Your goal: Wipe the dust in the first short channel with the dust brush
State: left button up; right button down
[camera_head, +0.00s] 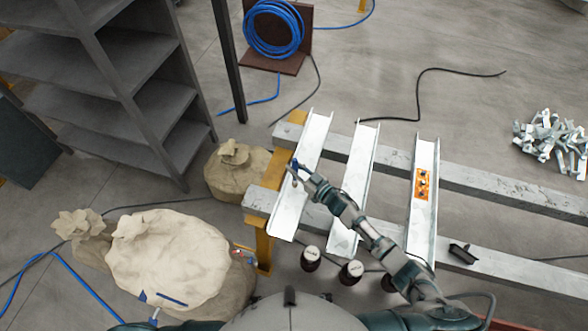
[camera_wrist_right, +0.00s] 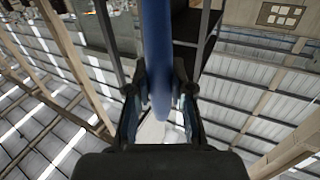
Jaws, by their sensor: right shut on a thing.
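Three pale metal channels lie across two grey beams. The leftmost channel (camera_head: 311,142) slants beneath my right gripper (camera_head: 297,172). The middle channel (camera_head: 358,160) and right channel (camera_head: 424,160) lie beside it. My right arm reaches over the middle channel from the lower right. In the right wrist view, my right gripper (camera_wrist_right: 160,98) is shut on a blue handle (camera_wrist_right: 155,50), which I take for the dust brush. The bristles are hidden, and contact with the channel cannot be told. No dust can be made out.
An orange plate (camera_head: 421,184) sits in the right channel. A small black object (camera_head: 463,253) lies on the near beam. Dark jars with white lids (camera_head: 310,259) stand below the channel ends. Sacks (camera_head: 165,262) and shelving (camera_head: 125,95) are left. Metal brackets (camera_head: 553,142) lie right.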

aim_at(296, 159)
jog(key=shift+d+r+p, duration=0.15)
jog(key=shift+r+p, duration=0.15)
jog(key=shift+r, duration=0.25)
notch_tip(296, 159, up, 3)
jog(key=shift+d+f+p, duration=0.15)
jog(key=shift+f+p, duration=0.05)
jog(key=shift+p, duration=0.9)
jog(key=shift+r+p, duration=0.7)
jog(key=shift+a+r+p, duration=0.3)
jog(key=shift+d, duration=0.2)
